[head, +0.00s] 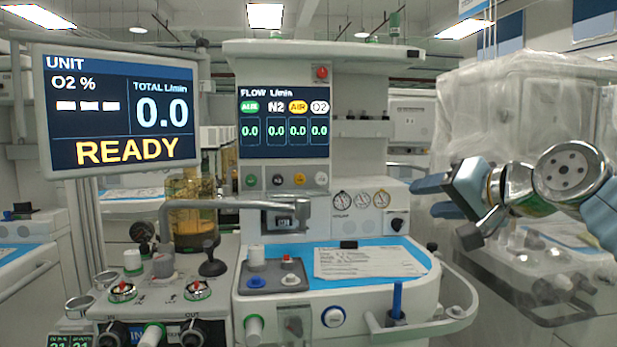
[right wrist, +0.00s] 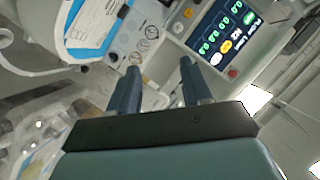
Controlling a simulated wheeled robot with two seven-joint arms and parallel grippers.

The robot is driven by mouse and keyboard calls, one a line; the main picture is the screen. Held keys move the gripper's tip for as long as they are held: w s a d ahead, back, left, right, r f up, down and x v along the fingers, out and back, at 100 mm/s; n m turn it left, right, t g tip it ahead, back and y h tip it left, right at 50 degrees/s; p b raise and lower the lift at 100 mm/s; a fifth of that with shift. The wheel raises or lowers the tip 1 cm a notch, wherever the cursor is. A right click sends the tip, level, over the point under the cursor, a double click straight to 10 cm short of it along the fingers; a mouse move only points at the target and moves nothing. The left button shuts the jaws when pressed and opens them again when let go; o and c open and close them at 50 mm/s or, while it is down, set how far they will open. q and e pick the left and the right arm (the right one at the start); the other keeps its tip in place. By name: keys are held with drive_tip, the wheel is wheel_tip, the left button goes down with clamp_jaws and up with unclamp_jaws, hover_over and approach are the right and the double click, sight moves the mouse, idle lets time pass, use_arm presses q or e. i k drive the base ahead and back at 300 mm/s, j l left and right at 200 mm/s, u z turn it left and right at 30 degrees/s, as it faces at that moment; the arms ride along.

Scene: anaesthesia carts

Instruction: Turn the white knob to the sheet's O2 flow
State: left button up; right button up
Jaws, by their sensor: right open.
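The white knob (head: 321,179) sits at the right end of a row of small knobs under the flow screen (head: 283,122). It also shows in the right wrist view (right wrist: 178,27), beside the yellow knob. The flow screen's O2 column reads 0.0. The printed sheet (head: 368,262) lies on the blue work surface; its writing is too small to read. My right gripper (head: 424,197) is open and empty, to the right of the knob and apart from it. In the right wrist view its two fingers (right wrist: 160,68) point toward the machine's front. My left gripper is not in view.
Green, black and yellow knobs (head: 299,179) sit left of the white one. A gauge panel (head: 362,200) stands between the knob row and my gripper. A grey jointed arm (head: 235,204) crosses below the knobs. A plastic-covered machine (head: 500,110) stands at the right.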

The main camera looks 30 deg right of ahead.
sight(321, 179)
drive_tip(key=i, duration=0.9)
